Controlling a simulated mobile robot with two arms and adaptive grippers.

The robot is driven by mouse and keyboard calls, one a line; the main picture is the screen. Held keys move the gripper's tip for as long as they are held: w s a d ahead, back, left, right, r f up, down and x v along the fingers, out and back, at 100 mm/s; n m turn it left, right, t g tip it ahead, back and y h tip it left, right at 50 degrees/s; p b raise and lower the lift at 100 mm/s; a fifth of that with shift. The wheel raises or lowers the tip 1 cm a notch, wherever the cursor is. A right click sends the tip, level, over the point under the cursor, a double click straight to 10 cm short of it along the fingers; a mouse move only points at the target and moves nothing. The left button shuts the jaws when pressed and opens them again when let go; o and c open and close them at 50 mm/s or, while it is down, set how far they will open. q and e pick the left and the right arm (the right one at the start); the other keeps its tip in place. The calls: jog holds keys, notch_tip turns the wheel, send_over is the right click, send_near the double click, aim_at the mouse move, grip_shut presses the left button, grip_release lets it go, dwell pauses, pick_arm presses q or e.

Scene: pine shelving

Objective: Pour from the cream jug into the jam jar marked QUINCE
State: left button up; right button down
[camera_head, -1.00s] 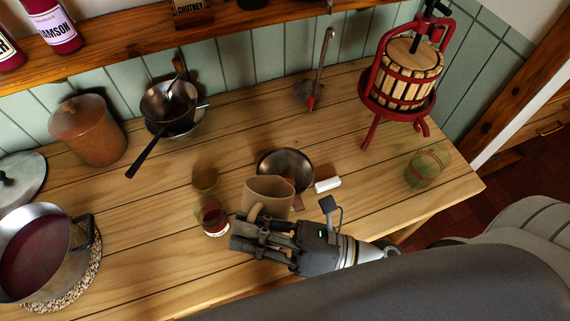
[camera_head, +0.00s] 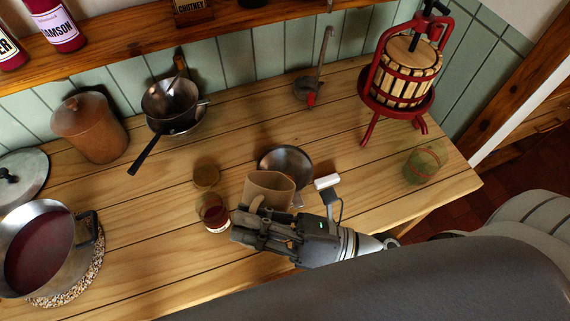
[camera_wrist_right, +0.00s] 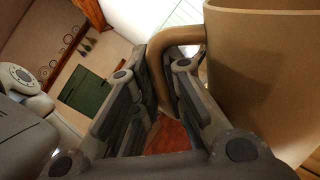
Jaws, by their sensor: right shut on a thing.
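The tan cream jug (camera_head: 272,187) is at the front middle of the table, its mouth facing up in the head view. My right gripper (camera_head: 258,215) is shut on its handle. In the right wrist view the gripper's fingers (camera_wrist_right: 165,95) are around the handle, beside the jug wall (camera_wrist_right: 265,80). Just left of the jug stands a glass jar (camera_head: 214,216) with dark red contents and a pale label low down. Behind it is another glass jar (camera_head: 206,178), amber-looking. I cannot read QUINCE on either. No stream shows from the jug. My left gripper is not in view.
A pot of red liquid (camera_head: 42,250) is at left, a red press (camera_head: 401,85) at back right, and a greenish glass (camera_head: 424,165) near the right edge.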

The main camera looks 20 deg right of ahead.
jog(key=shift+w+d+r+m+p, duration=0.15)
jog(key=shift+r+m+p, duration=0.2)
jog(key=shift+r, duration=0.15)
jog(key=shift+w+d+r+m+t+p, duration=0.15)
jog(key=shift+w+d+m+t+p, duration=0.2)
jog(key=shift+m, duration=0.5)
dwell(2.4)
jog(key=f+n+b, duration=0.1)
jog(key=s+a+f+n+b, duration=0.1)
jog(key=b, duration=0.1)
jog(key=s+f+n+g+b, duration=0.1)
jog(key=f+n, duration=0.1)
jog(key=shift+s+a+b, duration=0.1)
jog(key=shift+a+b, duration=0.2)
jog(key=shift+a, duration=0.1)
jog(key=shift+s+a+r+n+p, duration=0.2)
jog(key=shift+a+r+n+p, duration=0.1)
jog(key=shift+n, duration=0.1)
jog(key=shift+s+a+f+n, duration=0.15)
jog(key=shift+s+f+n, duration=0.15)
jog(key=shift+n, duration=0.1)
jog(key=s+a+f+n+g+h+b, duration=0.1)
jog(key=s+a+f+n+b, duration=0.1)
jog(key=n, duration=0.4)
jog(key=shift+s+a+f+b, duration=0.4)
jog(key=shift+s+f+b, duration=0.3)
jog(key=shift+f+b, duration=0.55)
